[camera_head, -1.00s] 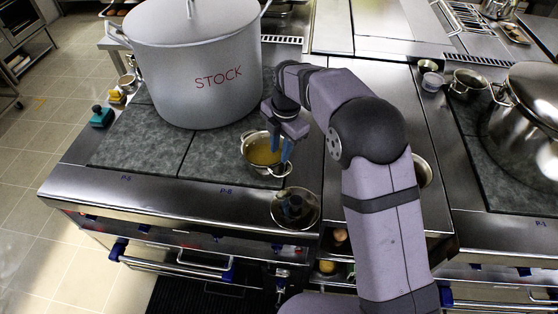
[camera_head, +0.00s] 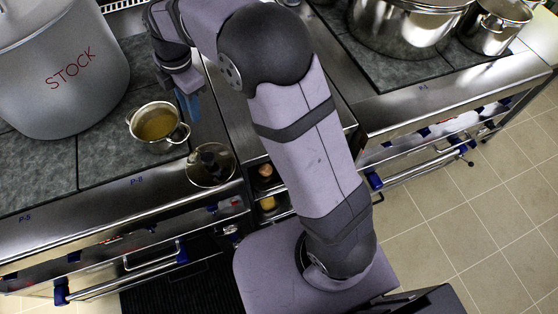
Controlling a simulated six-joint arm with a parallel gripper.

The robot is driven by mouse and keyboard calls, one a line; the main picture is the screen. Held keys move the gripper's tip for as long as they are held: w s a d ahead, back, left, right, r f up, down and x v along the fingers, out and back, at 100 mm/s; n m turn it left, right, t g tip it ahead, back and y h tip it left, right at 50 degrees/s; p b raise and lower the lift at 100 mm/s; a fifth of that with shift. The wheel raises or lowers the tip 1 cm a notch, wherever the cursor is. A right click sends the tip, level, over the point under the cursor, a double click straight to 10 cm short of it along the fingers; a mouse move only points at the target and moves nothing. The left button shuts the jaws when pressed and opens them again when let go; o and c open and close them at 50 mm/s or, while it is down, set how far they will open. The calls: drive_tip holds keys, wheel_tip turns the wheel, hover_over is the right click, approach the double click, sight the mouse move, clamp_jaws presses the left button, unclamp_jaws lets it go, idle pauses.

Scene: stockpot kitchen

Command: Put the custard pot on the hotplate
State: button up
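The custard pot (camera_head: 158,126) is a small two-handled steel pot with yellow-brown contents. It appears upright on the dark grey slab of the hotplate (camera_head: 105,160), near its right edge. My gripper (camera_head: 191,112) points down with blue fingers just right of the pot, near its right side. A gap shows between the fingers and the pot's rim in the picture. The fingers overlap from this angle, so their opening is unclear. I see nothing held between them.
A large grey pot marked STOCK (camera_head: 62,75) stands on the slab left of the custard pot. A round lid with a dark knob (camera_head: 210,164) lies on the steel front edge. Large steel pots (camera_head: 405,22) stand on the right cooker.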

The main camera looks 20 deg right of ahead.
drive_tip(key=s+d+f+m, duration=0.2)
drive_tip(key=s+d+m, duration=0.6)
drive_tip(key=s+m, duration=0.3)
drive_tip(key=s+d+f+m, duration=0.3)
drive_tip(key=s+d+m, duration=0.5)
drive_tip(key=s+m, duration=0.3)
drive_tip(key=shift+d+f+g+h, duration=0.2)
drive_tip(key=shift+d+g+h, duration=0.1)
drive_tip(key=shift+h, duration=0.1)
